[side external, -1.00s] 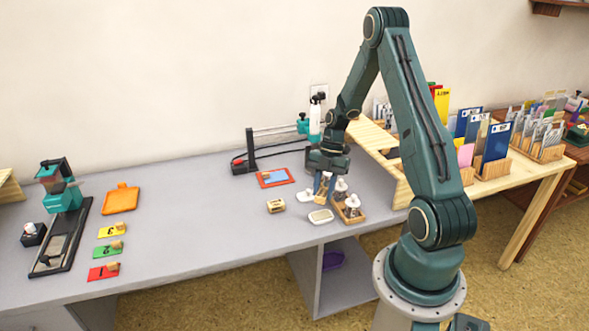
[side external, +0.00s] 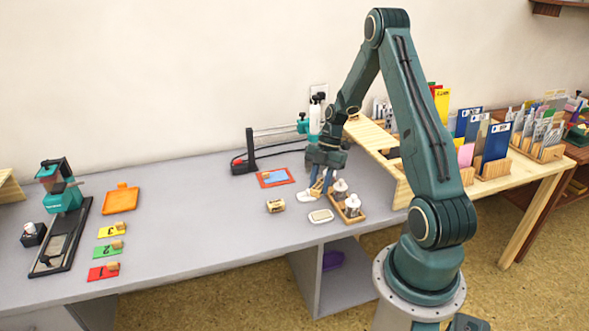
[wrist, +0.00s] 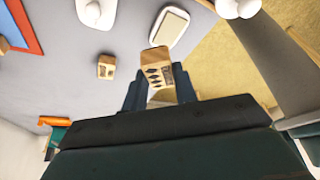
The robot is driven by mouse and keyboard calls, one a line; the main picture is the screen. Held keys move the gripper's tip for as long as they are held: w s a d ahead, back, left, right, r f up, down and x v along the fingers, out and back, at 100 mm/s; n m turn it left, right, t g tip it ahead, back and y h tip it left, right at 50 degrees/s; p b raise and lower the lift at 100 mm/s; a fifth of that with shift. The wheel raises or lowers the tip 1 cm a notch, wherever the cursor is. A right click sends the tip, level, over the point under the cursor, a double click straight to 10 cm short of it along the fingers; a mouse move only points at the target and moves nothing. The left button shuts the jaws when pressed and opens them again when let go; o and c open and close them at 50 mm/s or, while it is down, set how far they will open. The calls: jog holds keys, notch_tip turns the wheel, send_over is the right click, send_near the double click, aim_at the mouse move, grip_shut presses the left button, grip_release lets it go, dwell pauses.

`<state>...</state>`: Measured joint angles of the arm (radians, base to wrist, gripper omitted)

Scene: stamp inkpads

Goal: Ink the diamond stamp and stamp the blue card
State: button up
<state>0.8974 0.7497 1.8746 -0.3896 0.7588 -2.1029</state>
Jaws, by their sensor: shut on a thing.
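My gripper (wrist: 160,95) is shut on a wooden block stamp with dark diamond marks (wrist: 153,72). In the side view my gripper (side external: 319,188) hangs low over the desk, just behind and left of the small wooden tray; the stamp is mostly hidden there by the fingers. A pale rounded inkpad (side external: 320,216) lies in front of my gripper; it also shows beyond the stamp in the wrist view (wrist: 169,27). The blue card (side external: 275,176) lies in a red frame behind and left of my gripper. The card is partly cut off in the wrist view.
Another wooden block (side external: 275,205) stands left of the inkpad. The wooden tray (side external: 357,218) holds white-knobbed items. A wooden shelf (side external: 397,172) stands close on the right. Number cards (side external: 104,252) lie far left. The desk between is clear.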

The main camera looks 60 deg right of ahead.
jog(key=w+d+m+t+h, duration=0.2)
jog(key=w+d+m, duration=0.4)
jog(key=w+m, duration=0.2)
jog(key=w+d+m+t+h, duration=0.2)
jog(key=w+d+m, duration=0.3)
jog(key=w+m, duration=0.3)
jog(key=shift+w+d+f+m+h, duration=0.15)
jog(key=shift+w+d+m+h, duration=0.2)
jog(key=shift+w, duration=1.6)
jog(key=shift+f, duration=0.2)
jog(key=shift+f, duration=2.8)
jog(key=shift+f, duration=0.6)
jog(key=shift+r, duration=0.15)
notch_tip(320, 180, up, 7)
